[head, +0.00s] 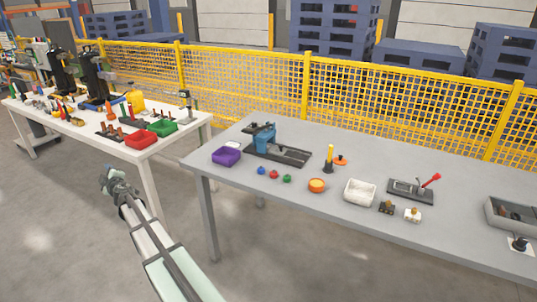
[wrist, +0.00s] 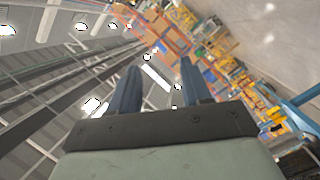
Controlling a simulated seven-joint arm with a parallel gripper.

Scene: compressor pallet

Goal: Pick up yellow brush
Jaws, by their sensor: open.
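A brush-like thing with an upright yellow handle and a dark base, likely the yellow brush (head: 330,154), stands on the grey table (head: 420,238) in the head view. It is right of the blue and dark fixture (head: 266,138). My gripper (head: 108,178) is far to its left, over the floor in front of the white table. In the wrist view my gripper (wrist: 160,75) shows two dark fingers apart with nothing between them. That view faces the ceiling and distant shelves, and I do not make out the brush there.
A lever with a red handle (head: 430,181) stands further right. A yellow mesh fence (head: 400,96) runs behind the tables.

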